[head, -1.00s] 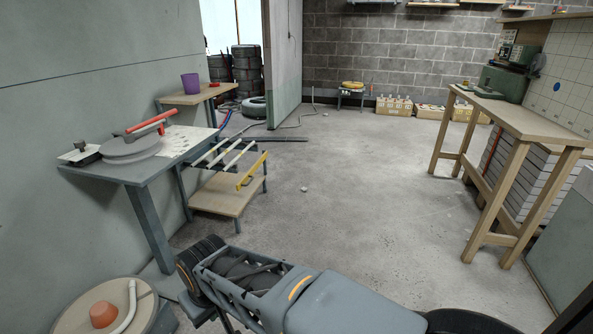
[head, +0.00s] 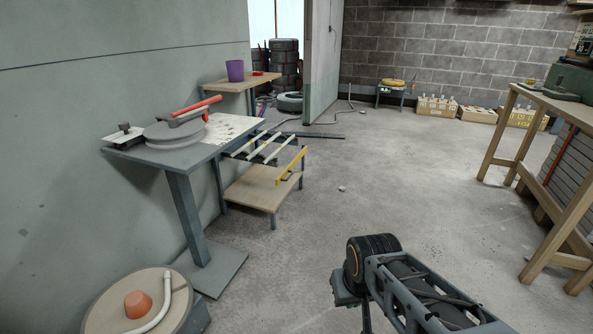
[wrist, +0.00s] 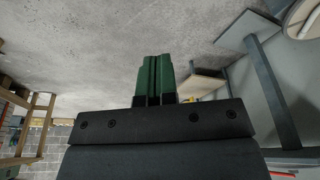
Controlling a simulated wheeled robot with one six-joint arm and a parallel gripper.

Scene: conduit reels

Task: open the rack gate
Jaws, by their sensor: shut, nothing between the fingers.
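The rack (head: 268,148) with pale rails stands beside the grey bench on the left in the head view. A yellow bar (head: 291,166), which looks like its gate, stands across the rails' near right end. A small yellow patch, probably the same bar, shows in the wrist view just right of my gripper. My gripper (wrist: 153,62) shows in the wrist view with its green fingers together and nothing between them. It points at open space over the concrete floor, apart from the rack. The fingers cannot be made out in the head view.
A grey bench (head: 187,150) carries a round disc with a red-handled lever (head: 197,105). A low round table (head: 105,310) stands at near left. A purple cup (head: 235,71) stands on a wooden shelf. A wooden workbench (head: 555,105) is at right.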

